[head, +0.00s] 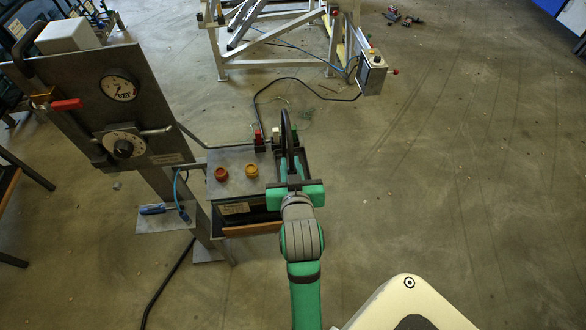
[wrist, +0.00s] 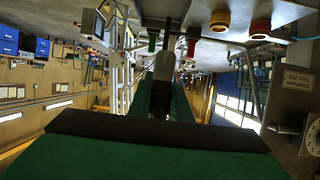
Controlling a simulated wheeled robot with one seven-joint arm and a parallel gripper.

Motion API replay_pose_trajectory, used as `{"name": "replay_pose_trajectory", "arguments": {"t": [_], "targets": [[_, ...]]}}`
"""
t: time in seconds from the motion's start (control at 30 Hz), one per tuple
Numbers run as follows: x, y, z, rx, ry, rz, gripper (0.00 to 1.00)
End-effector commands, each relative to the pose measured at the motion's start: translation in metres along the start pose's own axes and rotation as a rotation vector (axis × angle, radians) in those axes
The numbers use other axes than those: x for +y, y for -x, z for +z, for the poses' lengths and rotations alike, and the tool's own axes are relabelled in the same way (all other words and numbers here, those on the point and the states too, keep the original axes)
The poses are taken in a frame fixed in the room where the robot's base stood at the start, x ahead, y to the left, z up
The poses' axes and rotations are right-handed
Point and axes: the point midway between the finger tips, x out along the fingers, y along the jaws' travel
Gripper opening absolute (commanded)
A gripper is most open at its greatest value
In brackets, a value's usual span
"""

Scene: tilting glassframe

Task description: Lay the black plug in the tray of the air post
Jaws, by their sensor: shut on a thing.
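My gripper (head: 290,160) reaches over the right side of the air post's box in the head view. It is shut on the black plug, of which a dark upper part (wrist: 178,14) and a grey collar show between the green fingers in the wrist view. A black hose-like arc (head: 284,122) rises above the fingers; the plug's tip is hidden. The air post (head: 140,100) carries a tilted dark panel with a gauge and dial. Below the grey box top, a brown-edged tray (head: 248,229) shows at the front; its inside is mostly hidden.
Red (head: 221,174) and orange (head: 252,170) caps stand on the box top, left of my gripper. Small coloured fittings (head: 259,138) line its back edge. A black cable runs to a grey control box (head: 371,73). The floor at right is open.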

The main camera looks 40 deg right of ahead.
Motion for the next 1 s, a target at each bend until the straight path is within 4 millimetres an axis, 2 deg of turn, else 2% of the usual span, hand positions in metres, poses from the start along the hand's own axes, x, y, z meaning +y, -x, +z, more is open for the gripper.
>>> {"name": "replay_pose_trajectory", "arguments": {"t": [0.13,0.27,0.63,0.7,0.9,1.0], "targets": [[0.015,0.001,0.001,0.0,-0.011,0.026,0.0],[0.017,-0.014,0.001,0.0,-0.013,0.031,0.0],[0.015,-0.098,0.003,-0.001,-0.013,0.029,0.0],[0.015,-0.112,0.013,-0.005,-0.013,0.029,0.0],[0.014,-0.145,0.03,-0.002,-0.012,0.028,0.0],[0.014,-0.154,0.034,-0.001,-0.012,0.028,0.0]]}}
